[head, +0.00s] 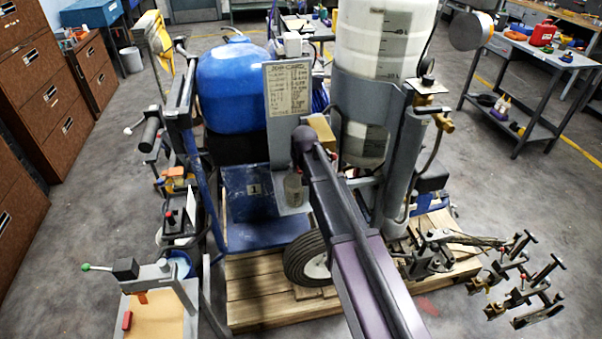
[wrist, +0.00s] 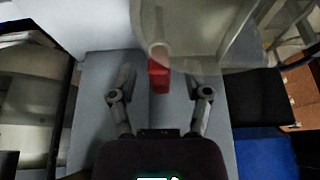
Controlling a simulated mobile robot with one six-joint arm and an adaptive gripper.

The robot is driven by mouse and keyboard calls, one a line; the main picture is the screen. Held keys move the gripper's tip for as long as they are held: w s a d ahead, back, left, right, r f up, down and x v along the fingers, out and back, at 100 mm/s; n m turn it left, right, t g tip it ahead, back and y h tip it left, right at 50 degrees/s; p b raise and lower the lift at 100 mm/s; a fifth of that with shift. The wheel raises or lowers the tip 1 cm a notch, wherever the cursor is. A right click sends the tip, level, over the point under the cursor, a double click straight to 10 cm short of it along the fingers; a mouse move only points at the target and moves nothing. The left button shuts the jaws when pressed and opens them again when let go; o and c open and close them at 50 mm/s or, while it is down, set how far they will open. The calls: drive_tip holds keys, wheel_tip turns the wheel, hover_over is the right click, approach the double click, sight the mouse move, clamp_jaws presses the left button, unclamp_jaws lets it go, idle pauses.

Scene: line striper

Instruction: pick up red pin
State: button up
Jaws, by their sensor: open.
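A short red piece, which I take to be the red pin (wrist: 158,78), shows near the middle of the wrist view. Its upper end meets a pale, rounded, partly see-through part (wrist: 190,35). My gripper (wrist: 160,84) is open, with one finger to each side of the red piece. Gaps show between it and both fingers; I cannot tell its depth relative to the fingertips. In the head view my arm reaches towards the middle of the line striper, and I cannot make out my gripper or this red piece there.
The line striper carries a blue tank (head: 232,85) and a white tank (head: 385,45) and stands on a wooden pallet (head: 255,305). A small bench fixture (head: 158,305) is at front left, metal clamps (head: 515,285) at right. A grey surface (wrist: 88,105) lies behind my fingers.

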clamp_jaws()
drive_tip(key=shift+r, duration=0.15)
idle(0.4)
wheel_tip(320, 180, up, 18)
drive_tip(key=p, duration=1.8)
drive_tip(key=shift+f, duration=0.2)
wheel_tip(320, 180, down, 6)
drive_tip(key=b, duration=0.5)
drive_tip(key=shift+s+r+b, duration=0.1)
drive_tip(key=shift+r+b, duration=0.1)
drive_tip(key=shift+b, duration=0.1)
